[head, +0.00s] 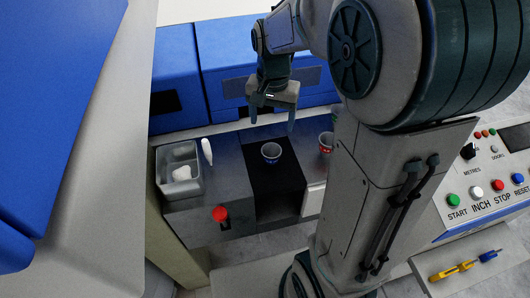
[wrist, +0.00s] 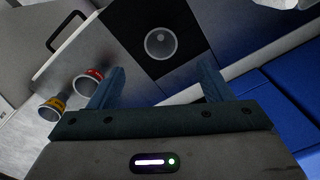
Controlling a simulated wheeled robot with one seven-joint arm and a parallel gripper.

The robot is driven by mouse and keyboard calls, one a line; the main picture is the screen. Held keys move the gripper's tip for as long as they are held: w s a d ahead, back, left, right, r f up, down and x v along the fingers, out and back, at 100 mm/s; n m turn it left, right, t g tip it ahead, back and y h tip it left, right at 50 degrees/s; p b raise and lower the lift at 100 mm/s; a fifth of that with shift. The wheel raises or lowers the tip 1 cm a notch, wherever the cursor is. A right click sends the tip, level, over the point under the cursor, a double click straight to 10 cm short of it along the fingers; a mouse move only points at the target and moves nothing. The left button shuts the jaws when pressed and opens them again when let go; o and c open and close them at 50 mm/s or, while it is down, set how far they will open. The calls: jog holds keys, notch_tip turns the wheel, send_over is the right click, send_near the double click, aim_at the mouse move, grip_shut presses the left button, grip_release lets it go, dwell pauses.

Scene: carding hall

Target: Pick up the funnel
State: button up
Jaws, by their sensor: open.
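A small round cup-like vessel (head: 271,153) with a wide open mouth and pale rim stands on a black patch of the grey bench; it seems to be the funnel. In the wrist view it shows as a grey disc (wrist: 160,43) with a lighter spot inside, just beyond the fingertips. I cannot see a spout. My gripper (head: 272,122) is open and empty, fingers pointing down, above and a little behind it. In the wrist view my gripper (wrist: 162,78) has its fingers spread either side of the line to the disc, not touching it.
A similar red-banded cup (head: 326,142) stands to the right; a yellow-banded one (wrist: 52,107) shows beside it in the wrist view. At left are a grey bin (head: 182,188), a white upright bottle-like piece (head: 207,150) and a red knob (head: 221,213). Blue cabinets (head: 225,50) stand behind.

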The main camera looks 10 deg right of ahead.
send_near(272, 153)
jog(key=shift+s+a+f, duration=0.25)
jog(key=shift+s+f, duration=0.1)
jog(key=shift+s, duration=0.15)
jog(key=shift+s+a+f, duration=0.25)
jog(key=shift+s+f, duration=0.1)
jog(key=shift+s, duration=0.1)
jog(key=shift+s+d+f+p, duration=0.15)
jog(key=shift+f+p, duration=0.2)
jog(key=shift+f, duration=2.45)
jog(key=c, duration=1.1)
